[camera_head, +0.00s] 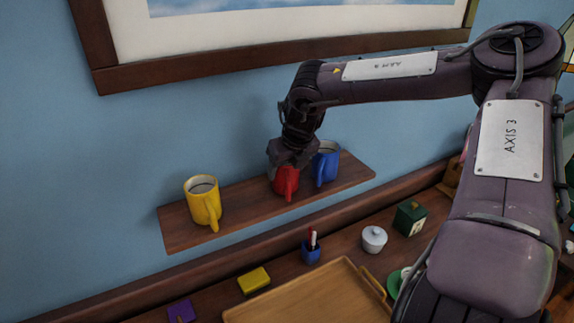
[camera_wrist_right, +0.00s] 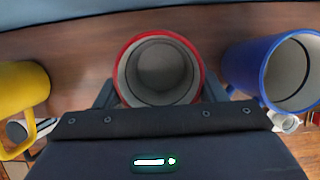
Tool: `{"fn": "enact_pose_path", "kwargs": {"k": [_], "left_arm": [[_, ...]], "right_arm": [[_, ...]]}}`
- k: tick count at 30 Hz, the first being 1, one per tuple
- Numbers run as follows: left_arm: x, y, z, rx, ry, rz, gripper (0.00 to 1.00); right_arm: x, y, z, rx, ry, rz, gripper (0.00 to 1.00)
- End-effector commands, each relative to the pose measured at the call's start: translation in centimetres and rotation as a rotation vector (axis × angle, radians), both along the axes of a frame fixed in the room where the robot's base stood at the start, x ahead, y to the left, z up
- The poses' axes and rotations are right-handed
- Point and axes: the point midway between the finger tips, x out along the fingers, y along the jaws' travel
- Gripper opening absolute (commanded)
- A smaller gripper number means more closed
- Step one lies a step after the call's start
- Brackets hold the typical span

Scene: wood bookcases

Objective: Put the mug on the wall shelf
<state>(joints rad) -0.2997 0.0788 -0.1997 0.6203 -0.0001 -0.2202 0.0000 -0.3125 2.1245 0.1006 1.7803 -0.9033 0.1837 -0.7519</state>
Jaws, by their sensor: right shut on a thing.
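The red mug (camera_head: 287,182) is upright at the wall shelf (camera_head: 245,206), between a yellow mug (camera_head: 203,202) on the left and a blue mug (camera_head: 326,165) on the right. My right gripper (camera_head: 290,158) comes down over the red mug from above and is shut on it. In the right wrist view the red mug (camera_wrist_right: 158,70) is between the fingers, its empty inside facing the camera, with the yellow mug (camera_wrist_right: 22,92) and the blue mug (camera_wrist_right: 277,74) on either side. I cannot tell whether its base touches the shelf. My left gripper is not in view.
Below the shelf is a wooden surface with a tray (camera_head: 352,268), a blue pen holder (camera_head: 311,253), a yellow box (camera_head: 253,281), a white lidded jar (camera_head: 374,239) and a dark green box (camera_head: 409,218). A framed picture (camera_head: 270,60) hangs above. Bare shelf lies between the yellow and red mugs.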

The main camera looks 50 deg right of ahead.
Motion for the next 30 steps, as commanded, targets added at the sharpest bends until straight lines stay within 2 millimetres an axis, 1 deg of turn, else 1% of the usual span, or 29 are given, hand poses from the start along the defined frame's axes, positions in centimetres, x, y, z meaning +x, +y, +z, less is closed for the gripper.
{"fn": "enact_pose_path", "kwargs": {"k": [2, 6, 7, 11, 19, 22, 23, 26, 29, 30], "left_arm": [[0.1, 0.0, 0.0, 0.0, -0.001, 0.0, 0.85], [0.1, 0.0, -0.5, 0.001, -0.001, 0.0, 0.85], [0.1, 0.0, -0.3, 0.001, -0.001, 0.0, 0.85], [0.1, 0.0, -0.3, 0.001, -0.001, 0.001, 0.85], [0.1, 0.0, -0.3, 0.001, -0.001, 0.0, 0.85], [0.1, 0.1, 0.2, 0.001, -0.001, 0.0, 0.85], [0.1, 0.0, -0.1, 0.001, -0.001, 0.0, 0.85], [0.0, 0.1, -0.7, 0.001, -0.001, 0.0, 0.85], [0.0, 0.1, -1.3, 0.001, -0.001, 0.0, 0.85], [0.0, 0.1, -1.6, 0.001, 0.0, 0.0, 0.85]], "right_arm": [[0.1, 0.0, 0.1, -0.001, -0.002, 0.0, 0.33], [0.1, 0.0, -0.4, -0.001, -0.002, 0.001, 0.33], [0.0, 0.0, -0.2, 0.0, 0.0, 0.001, 0.68], [0.0, 0.0, -0.2, 0.0, 0.0, 0.001, 0.85], [0.0, 0.0, -0.2, 0.0, 0.0, 0.001, 0.86], [0.0, 0.0, 0.3, 0.0, 0.0, 0.001, 0.86], [0.0, 0.0, 0.3, -0.001, -0.001, 0.001, 0.86], [-0.3, 0.2, 1.3, -0.001, -0.005, 0.002, 0.86], [-1.0, 0.4, 2.7, -0.002, -0.006, 0.002, 0.86], [-1.2, 0.5, 3.5, -0.002, -0.008, 0.002, 0.86]]}}
